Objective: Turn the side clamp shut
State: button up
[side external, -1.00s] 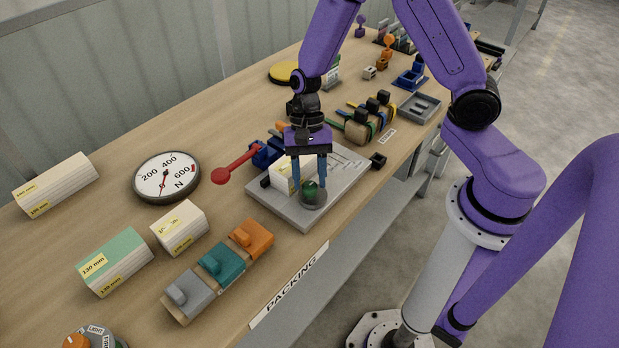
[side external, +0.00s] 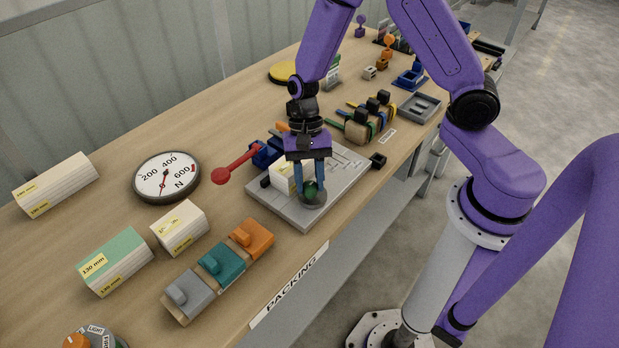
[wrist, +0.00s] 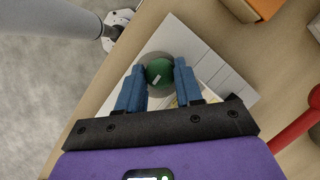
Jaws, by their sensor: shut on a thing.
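A round green knob (side external: 311,191) stands on a grey disc at the near corner of a grey fixture plate (side external: 277,205). My gripper (side external: 311,186) points down over it with its blue fingers on either side. In the wrist view the knob (wrist: 159,73), with a pale mark on top, sits between the two fingertips (wrist: 160,76), which are shut on it. A white block (side external: 281,177) stands on the plate, partly hidden behind my gripper. A blue clamp body (side external: 266,155) with a red ball-ended lever (side external: 238,163) is at the plate's far left side. I cannot tell how the knob connects to a clamp.
A round gauge (side external: 166,176) and several labelled blocks (side external: 115,262) lie to the left. A row of grey, teal and orange pieces (side external: 221,262) is near the front edge. Banded parts (side external: 370,118) and a grey tray (side external: 420,107) stand to the right.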

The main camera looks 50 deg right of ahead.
jog(key=n+g+h, duration=0.1)
jog(key=n, duration=0.3)
jog(key=shift+a, duration=0.15)
jog(key=n+h, duration=0.2)
jog(key=n, duration=0.2)
jog(key=shift+a+n, duration=0.1)
jog(key=shift+n, duration=0.2)
jog(key=n+h, duration=0.1)
jog(key=n, duration=0.3)
jog(key=shift+a+h, duration=0.1)
jog(key=shift+h, duration=0.3)
jog(key=shift+n+t+h, duration=0.5)
jog(key=shift+n+h, duration=0.2)
jog(key=shift+n, duration=1.7)
jog(key=o, duration=0.8)
jog(key=shift+c, duration=0.2)
jog(key=shift+a+r, duration=0.1)
jog(key=v, duration=1.7)
jog(key=shift+r, duration=0.15)
